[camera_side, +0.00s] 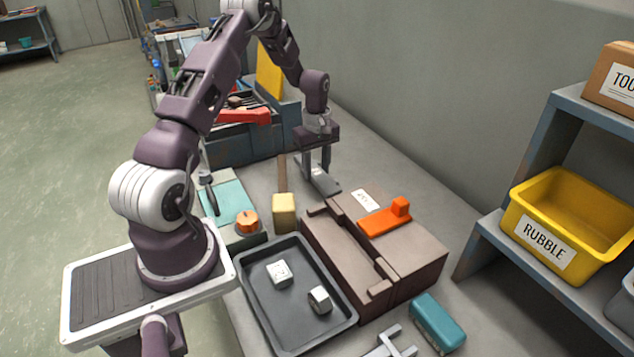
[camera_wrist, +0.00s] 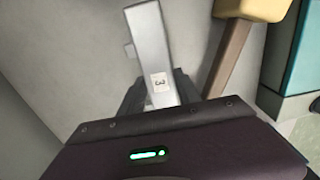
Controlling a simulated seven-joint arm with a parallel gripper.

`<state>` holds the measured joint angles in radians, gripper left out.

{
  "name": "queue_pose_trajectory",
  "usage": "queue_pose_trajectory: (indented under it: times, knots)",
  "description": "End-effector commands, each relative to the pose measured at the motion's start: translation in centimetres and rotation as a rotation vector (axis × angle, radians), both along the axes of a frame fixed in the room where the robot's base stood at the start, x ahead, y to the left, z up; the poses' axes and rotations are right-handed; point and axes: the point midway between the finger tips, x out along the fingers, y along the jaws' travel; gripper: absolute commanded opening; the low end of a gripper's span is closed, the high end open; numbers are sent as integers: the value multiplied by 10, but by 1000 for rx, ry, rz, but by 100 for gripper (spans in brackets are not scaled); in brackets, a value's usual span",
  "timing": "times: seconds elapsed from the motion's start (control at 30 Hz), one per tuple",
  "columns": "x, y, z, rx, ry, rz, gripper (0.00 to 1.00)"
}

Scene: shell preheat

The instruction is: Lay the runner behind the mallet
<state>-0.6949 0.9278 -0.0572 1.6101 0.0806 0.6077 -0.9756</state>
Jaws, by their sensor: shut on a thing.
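A light grey bar with a short side stub and a small tag reading 3 (camera_wrist: 149,48), which I take for the runner, is between my gripper's fingers (camera_wrist: 158,92). In the side view my gripper (camera_side: 315,176) points down, shut on this bar (camera_side: 325,184), low over the bench; I cannot tell whether the bar touches it. The mallet (camera_side: 284,212) has a pale yellow block head toward the tray and a wooden handle reaching back toward the toolbox. In the wrist view the mallet (camera_wrist: 228,55) lies right of the bar, apart from it.
A brown block (camera_side: 421,262) with an orange L-shaped piece (camera_side: 384,220) stands right of the mallet. A dark tray (camera_side: 246,293) with two pale blocks is in front. A blue-grey toolbox (camera_side: 237,148) stands behind. The wall is close on the right; bare bench lies around the bar.

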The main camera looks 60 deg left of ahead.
Motion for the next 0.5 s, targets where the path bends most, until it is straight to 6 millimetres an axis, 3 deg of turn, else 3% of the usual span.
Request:
queue_pose_trajectory:
  times: [0.23, 0.5]
  knots:
    - [0, 0, -39, -1, 1, 1, 0]
    - [1, 0, -42, 1, -2, 1, 0]
